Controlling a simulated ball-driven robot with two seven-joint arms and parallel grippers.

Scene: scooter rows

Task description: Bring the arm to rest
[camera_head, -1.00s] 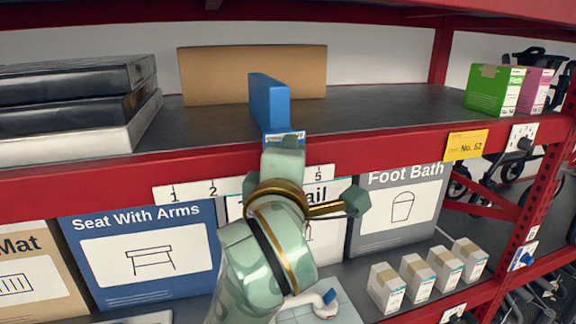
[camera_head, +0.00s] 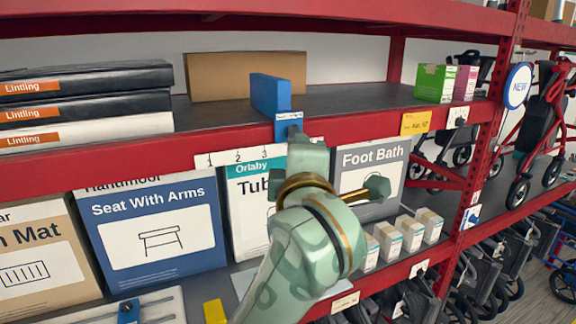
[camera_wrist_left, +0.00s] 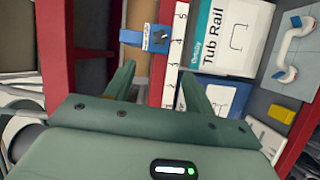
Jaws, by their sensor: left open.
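My left arm rises from the bottom of the head view, with its gripper (camera_head: 299,140) in front of the red shelf edge. The gripper overlaps the lower part of a blue upright piece (camera_head: 269,95) with a small label at its front. In the left wrist view the two gripper fingers (camera_wrist_left: 157,76) stand apart with nothing between them. The blue piece's labelled front (camera_wrist_left: 152,39) shows beyond the fingertips there, apart from them. My right gripper is in neither view.
The upper shelf's red front edge (camera_head: 100,172) runs close ahead of the arm. Stacked flat boxes (camera_head: 85,105) lie left, a brown box (camera_head: 245,77) behind. Below are the Seat With Arms box (camera_head: 158,238) and Foot Bath box (camera_head: 374,172). Walkers (camera_head: 540,130) stand right.

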